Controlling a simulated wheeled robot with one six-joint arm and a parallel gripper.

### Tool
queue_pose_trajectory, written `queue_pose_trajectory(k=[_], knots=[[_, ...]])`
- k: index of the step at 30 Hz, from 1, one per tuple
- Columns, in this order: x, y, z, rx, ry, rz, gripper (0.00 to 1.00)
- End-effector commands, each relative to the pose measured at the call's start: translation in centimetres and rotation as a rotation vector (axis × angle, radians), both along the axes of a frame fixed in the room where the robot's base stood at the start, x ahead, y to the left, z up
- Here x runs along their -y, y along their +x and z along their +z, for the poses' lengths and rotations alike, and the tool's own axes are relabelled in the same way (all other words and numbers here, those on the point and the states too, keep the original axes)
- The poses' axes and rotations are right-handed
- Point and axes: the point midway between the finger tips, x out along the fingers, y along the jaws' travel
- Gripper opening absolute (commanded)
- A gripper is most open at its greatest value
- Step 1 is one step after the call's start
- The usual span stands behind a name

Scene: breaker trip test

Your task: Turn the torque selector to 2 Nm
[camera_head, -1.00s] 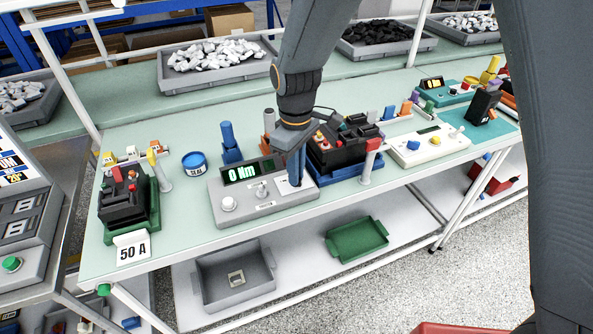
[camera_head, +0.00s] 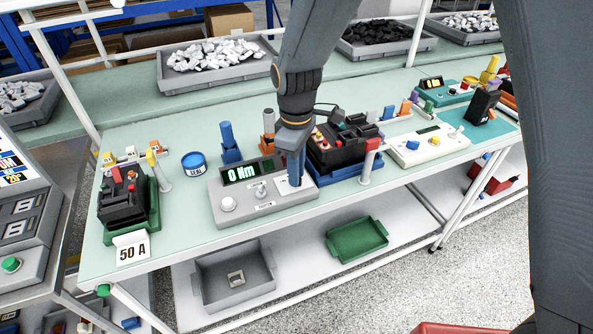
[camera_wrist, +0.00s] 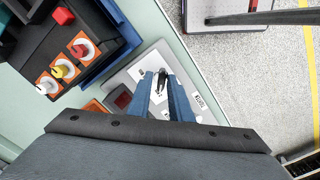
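The grey torque tester (camera_head: 275,205) lies on the green bench top. Its display (camera_head: 240,172) reads "0 Nm" in the head view. My gripper (camera_head: 293,180) points down at the white plate on the tester's right part and hides the selector there. In the wrist view, the two blue fingers of my gripper (camera_wrist: 161,84) stand apart over the white plate. A small dark knob, seemingly the torque selector (camera_wrist: 161,79), shows between the fingertips, with a visible gap to the fingers. I cannot tell its exact setting.
A black breaker in a blue holder (camera_head: 345,145) stands close right of my gripper. A blue SEAL tub (camera_head: 194,163) and another breaker (camera_head: 123,200) stand to the left.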

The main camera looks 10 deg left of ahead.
Motion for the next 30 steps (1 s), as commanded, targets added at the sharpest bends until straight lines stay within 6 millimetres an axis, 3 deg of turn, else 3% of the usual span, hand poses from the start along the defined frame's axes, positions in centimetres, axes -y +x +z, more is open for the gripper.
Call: queue_pose_trajectory(k=[13, 24, 30], knots=[[-0.2, -0.1, 0.6, 0.0, 0.002, 0.001, 0.28], [-0.2, 0.1, 6.0, 0.003, 0.002, 0.0, 0.28], [-0.1, 0.0, 7.6, 0.0, 0.001, -0.001, 0.28]])
